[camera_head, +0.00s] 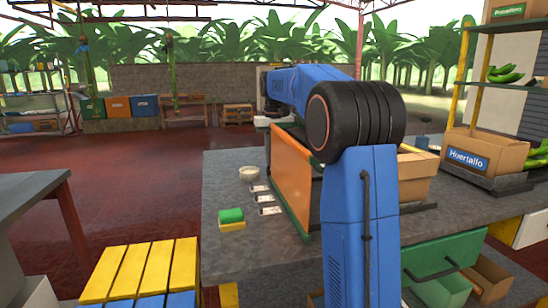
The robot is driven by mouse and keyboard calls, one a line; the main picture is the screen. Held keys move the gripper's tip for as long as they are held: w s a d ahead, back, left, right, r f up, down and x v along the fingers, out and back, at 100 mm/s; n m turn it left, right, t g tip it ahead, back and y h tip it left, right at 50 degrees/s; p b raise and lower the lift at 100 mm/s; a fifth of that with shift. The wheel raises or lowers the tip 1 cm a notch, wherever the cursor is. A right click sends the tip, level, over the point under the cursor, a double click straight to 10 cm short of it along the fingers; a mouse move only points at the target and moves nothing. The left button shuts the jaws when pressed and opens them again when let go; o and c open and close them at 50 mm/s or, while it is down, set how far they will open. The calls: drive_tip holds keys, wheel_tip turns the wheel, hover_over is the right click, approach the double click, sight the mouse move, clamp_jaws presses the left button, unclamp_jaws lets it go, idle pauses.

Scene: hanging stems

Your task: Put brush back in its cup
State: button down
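I cannot make out a brush for certain in the head view. A small pale round bowl or cup (249,174) stands on the grey worktop (225,255), left of an upright orange panel (291,182); nothing is seen sticking out of it. A small blue object (422,142), possibly a cup, shows at the worktop's far right, partly hidden. My blue arm rises in front and reaches away over the worktop.
A green block on a yellow base (231,217) and several small pale labelled items lie left of the panel. A cardboard box (414,178) stands behind my arm, and a labelled box (484,153) is at right. Yellow slats (140,270) are at front left. The worktop's front left is clear.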

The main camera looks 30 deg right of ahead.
drive_tip(key=shift+f, duration=0.15)
drive_tip(key=c, duration=1)
unclamp_jaws()
drive_tip(key=shift+r, duration=1.6)
drive_tip(key=shift+r, duration=2.9)
